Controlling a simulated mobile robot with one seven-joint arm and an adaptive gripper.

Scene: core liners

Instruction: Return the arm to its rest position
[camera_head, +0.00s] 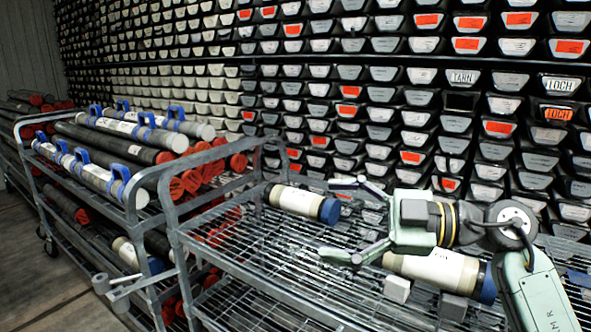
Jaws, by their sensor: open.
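My arm reaches in from the right, and my gripper (338,220) points left above the wire shelf of the near cart. A white core liner with a blue cap (296,201) lies on the shelf beyond and left of the fingers. A second white liner with a blue cap (437,270) lies below my gripper and wrist, next to small grey blocks (397,289). The lower finger appears near its left end; I cannot tell whether they touch.
The near cart (272,268) has raised grey rails (165,205) at its left end. A second cart (68,207) at left holds dark tubes with red caps and white tubes with blue clamps (95,178). Racks of labelled black trays (330,90) fill the back. Floor (50,295) is clear at lower left.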

